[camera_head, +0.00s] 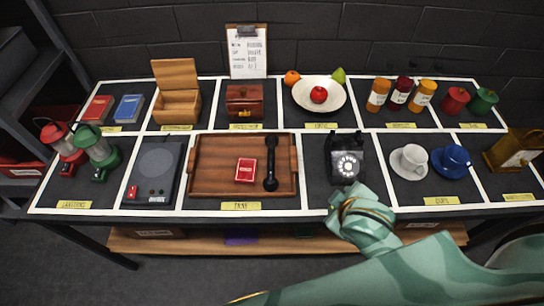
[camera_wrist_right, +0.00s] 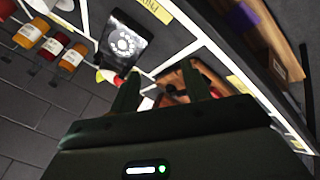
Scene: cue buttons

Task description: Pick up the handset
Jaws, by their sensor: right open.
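The black handset (camera_head: 270,164) lies lengthwise on the right part of a brown wooden tray (camera_head: 220,188), beside a red card box (camera_head: 246,169). The black rotary phone (camera_head: 346,162) stands in the section to the right of the tray; it also shows in the right wrist view (camera_wrist_right: 120,42). My right gripper is at the table's front edge, below the phone and right of the handset, apart from both. Its two fingers (camera_wrist_right: 163,92) are spread and empty in the right wrist view. They partly hide the tray (camera_wrist_right: 208,75) there. My left gripper is out of view.
White and blue cups (camera_head: 410,161) are right of the phone. A fruit bowl (camera_head: 319,94) and a wooden box (camera_head: 245,100) stand behind. White strips divide the table.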

